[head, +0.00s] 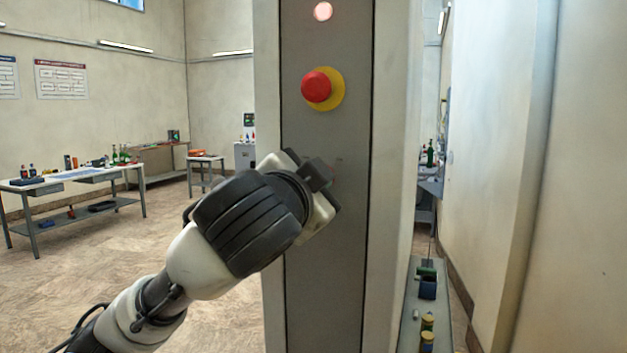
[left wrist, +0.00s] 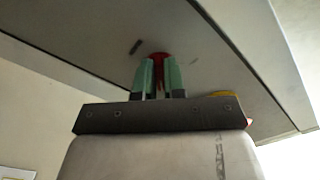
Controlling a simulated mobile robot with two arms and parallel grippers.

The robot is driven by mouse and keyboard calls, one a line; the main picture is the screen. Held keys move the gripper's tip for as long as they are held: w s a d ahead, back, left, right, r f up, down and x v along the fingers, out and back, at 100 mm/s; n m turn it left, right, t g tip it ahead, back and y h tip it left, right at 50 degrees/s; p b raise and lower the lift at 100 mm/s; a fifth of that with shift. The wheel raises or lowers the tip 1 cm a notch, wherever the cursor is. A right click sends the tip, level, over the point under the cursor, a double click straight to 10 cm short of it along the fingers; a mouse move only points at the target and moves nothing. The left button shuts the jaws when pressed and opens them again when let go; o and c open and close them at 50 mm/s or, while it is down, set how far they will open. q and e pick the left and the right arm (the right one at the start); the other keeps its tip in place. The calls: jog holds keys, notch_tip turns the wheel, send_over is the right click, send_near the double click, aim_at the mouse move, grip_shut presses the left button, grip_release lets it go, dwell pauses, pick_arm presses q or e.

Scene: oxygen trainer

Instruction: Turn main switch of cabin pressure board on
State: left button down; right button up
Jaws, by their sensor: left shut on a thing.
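The grey panel (head: 325,285) of a tall pale cabinet stands upright in the middle of the head view. My left gripper (head: 322,172) is at this panel, below a red mushroom button on a yellow ring (head: 317,87). In the left wrist view the green fingers of my left gripper (left wrist: 159,65) are shut on a small red switch (left wrist: 158,56) on the panel face. My gripper hides this switch in the head view. Its turned position cannot be told. My right gripper is in neither view.
A lit round lamp (head: 323,11) sits at the panel's top. A workbench (head: 75,190) with several items stands far left. A low shelf (head: 436,325) with small items stands right of the cabinet, near the wall. The floor on the left is clear.

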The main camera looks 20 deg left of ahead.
pick_arm(q)
jog(key=shift+f, duration=0.1)
jog(key=c, duration=1.2)
grip_release()
jog(key=shift+s, duration=0.1)
jog(key=s+b, duration=0.2)
jog(key=s, duration=0.8)
jog(key=shift+s+a, duration=0.15)
jog(key=shift+s, duration=0.2)
